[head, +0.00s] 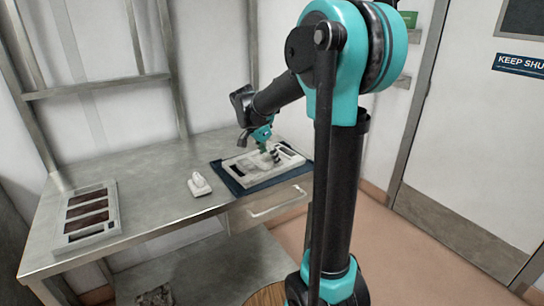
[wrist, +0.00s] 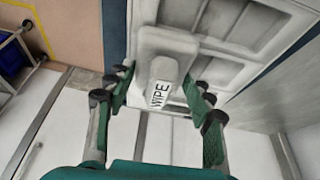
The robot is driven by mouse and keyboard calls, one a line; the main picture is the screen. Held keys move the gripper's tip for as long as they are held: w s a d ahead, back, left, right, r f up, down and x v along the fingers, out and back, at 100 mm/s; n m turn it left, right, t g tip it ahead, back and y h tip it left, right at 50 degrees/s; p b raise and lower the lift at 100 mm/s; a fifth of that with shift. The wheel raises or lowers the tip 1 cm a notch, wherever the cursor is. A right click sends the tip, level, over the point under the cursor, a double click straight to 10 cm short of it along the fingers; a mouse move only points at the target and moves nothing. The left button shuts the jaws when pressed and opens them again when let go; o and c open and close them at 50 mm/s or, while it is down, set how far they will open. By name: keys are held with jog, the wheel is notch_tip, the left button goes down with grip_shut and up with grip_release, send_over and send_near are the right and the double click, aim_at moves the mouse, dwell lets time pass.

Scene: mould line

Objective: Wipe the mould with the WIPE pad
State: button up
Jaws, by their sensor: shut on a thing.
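The WIPE pad (wrist: 160,93) is a pale block with a raised grip and a black-on-white WIPE label. My gripper (wrist: 158,84) is shut on its grip, one green finger on each side. The mould (wrist: 262,68) is a pale tray with several empty-looking recesses, seen behind the pad in the wrist view. In the head view my gripper (head: 263,138) is low over the mould (head: 291,163), which lies on a dark blue mat (head: 241,187). My gripper partly hides the mould.
On the metal bench (head: 150,177), a second mould (head: 109,193) with dark brown-filled recesses lies at the left. A small white block with a raised grip (head: 199,184) lies between the moulds. The bench between them is otherwise clear. A wall stands behind, a door (head: 470,130) at right.

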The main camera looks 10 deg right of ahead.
aim_at(260, 167)
jog(key=shift+s+a, duration=0.4)
jog(key=shift+a, duration=0.45)
jog(key=shift+s+a, duration=0.35)
jog(key=shift+a, duration=0.55)
jog(key=shift+s+a, duration=0.4)
jog(key=shift+a, duration=0.45)
jog(key=shift+w+d, duration=0.8)
jog(key=shift+d, duration=1.05)
jog(key=shift+w+d, duration=0.8)
jog(key=shift+d, duration=1.05)
jog(key=shift+w+d, duration=0.8)
jog(key=shift+d, duration=1.05)
jog(key=shift+r, duration=0.1)
notch_tip(260, 167, up, 8)
